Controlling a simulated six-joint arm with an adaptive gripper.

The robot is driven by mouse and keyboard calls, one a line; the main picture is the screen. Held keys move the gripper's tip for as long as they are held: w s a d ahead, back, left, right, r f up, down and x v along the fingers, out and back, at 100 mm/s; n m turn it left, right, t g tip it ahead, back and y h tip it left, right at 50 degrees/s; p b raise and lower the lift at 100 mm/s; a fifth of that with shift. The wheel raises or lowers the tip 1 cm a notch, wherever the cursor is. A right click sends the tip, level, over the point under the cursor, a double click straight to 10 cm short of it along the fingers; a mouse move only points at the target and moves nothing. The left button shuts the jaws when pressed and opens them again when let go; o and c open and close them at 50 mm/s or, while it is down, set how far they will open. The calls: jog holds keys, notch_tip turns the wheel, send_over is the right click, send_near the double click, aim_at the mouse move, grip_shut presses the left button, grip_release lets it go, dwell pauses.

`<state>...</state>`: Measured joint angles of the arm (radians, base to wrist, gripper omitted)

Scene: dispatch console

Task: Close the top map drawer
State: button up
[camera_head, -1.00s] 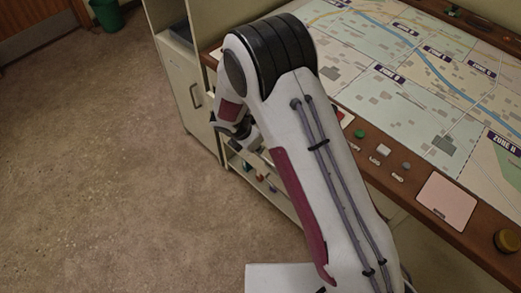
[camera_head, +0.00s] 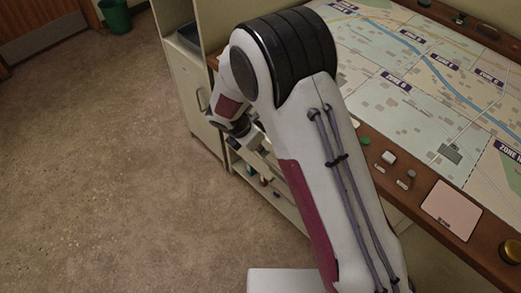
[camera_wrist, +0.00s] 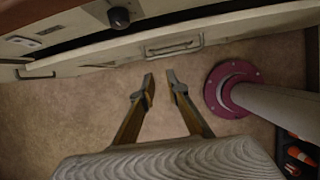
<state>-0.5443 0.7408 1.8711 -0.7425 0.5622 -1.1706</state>
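In the wrist view a pale drawer front with a metal handle (camera_wrist: 175,45) stands out below the console edge. A dark gap (camera_wrist: 90,42) behind its top edge shows the drawer is open; how far is hard to tell. My gripper (camera_wrist: 159,77) is empty, with its two fingertips apart and carpet visible between them. The fingertips are just in front of the handle in the picture, and I see no contact. In the head view my gripper (camera_head: 248,137) is partly hidden by my arm beside the console's left side. The drawer front cannot be made out clearly there.
The console top (camera_head: 400,100) carries a zone map and buttons. A pale cabinet (camera_head: 195,95) stands at its left end. Coloured items (camera_head: 263,180) show on a low shelf. A dark knob (camera_wrist: 119,18) sits above the drawer gap. Open carpet (camera_head: 110,160) lies to the left.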

jog(key=s+a+f+m+g+y, duration=0.1)
jog(key=s+a+f, duration=0.5)
jog(key=f, duration=0.2)
jog(key=s+a+f+g+y, duration=0.1)
jog(key=s+a+f+g, duration=0.1)
jog(key=s+a+f, duration=0.55)
jog(key=w+a+f+m+t+y, duration=0.35)
jog(key=a+f+m, duration=0.25)
jog(key=a+f, duration=0.4)
jog(key=w+d+m+t+h, duration=0.4)
jog(key=w+d+m+t, duration=0.2)
jog(key=w+d, duration=0.3)
jog(key=d+r+m+t+h, duration=0.1)
jog(key=d+r+m+h, duration=0.4)
jog(key=d+r+h, duration=0.4)
jog(key=d+r, duration=0.1)
jog(key=d, duration=0.4)
jog(key=shift+s+d+r, duration=0.25)
jog(key=shift+s, duration=0.15)
jog(key=shift+w+d, duration=0.1)
jog(key=shift+d, duration=0.05)
